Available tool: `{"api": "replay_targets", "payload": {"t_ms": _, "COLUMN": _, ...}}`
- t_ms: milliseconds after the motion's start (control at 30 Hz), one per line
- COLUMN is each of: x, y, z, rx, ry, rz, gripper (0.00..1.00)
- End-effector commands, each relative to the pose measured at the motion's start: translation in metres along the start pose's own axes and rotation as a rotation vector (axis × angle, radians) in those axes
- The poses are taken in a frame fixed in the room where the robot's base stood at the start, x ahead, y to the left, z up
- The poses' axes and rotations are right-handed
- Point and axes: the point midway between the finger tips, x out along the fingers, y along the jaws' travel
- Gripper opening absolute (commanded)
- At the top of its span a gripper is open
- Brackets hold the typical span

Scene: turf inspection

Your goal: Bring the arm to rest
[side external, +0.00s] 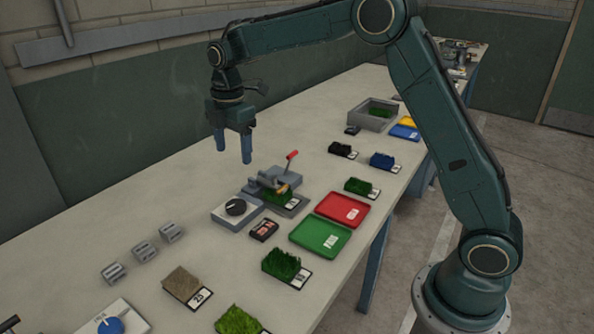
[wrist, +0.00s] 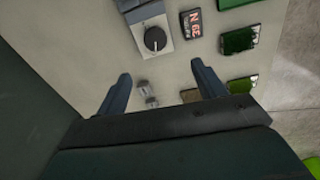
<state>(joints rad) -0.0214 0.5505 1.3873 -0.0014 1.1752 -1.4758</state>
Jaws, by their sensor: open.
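My gripper (side external: 233,154) hangs above the table, its two blue fingers pointing down and apart, with nothing between them. It is to the left of and above the clamp fixture with a red-handled lever (side external: 291,156). In the wrist view my gripper (wrist: 160,82) is also open, with bare table and a box with a black dial (wrist: 155,39) beyond the fingertips. The arm is raised and bent over the table (side external: 190,228). A turf sample (side external: 277,198) sits in the clamp fixture.
A green tray (side external: 318,238) and a red tray (side external: 343,208) lie right of the fixture. Several labelled turf samples, such as one (side external: 283,264) in front, are spread along the table. A grey bin (side external: 371,121) stands farther back. Small grey blocks (side external: 144,251) sit at the left.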

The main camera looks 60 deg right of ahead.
Motion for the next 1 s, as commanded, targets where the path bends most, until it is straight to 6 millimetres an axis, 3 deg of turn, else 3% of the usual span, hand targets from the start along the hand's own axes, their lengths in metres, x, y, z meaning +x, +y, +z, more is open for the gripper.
{"api": "replay_targets", "payload": {"t_ms": 500, "x": -0.083, "y": -0.092, "z": 0.011, "rx": 0.432, "ry": 0.041, "rz": 0.133, "gripper": 0.7}}
{"api": "replay_targets", "payload": {"t_ms": 800, "x": -0.109, "y": -0.157, "z": 0.019, "rx": 0.694, "ry": 0.094, "rz": 0.204, "gripper": 0.7}}
{"api": "replay_targets", "payload": {"t_ms": 1000, "x": -0.117, "y": -0.201, "z": 0.023, "rx": 0.868, "ry": 0.139, "rz": 0.246, "gripper": 0.7}}
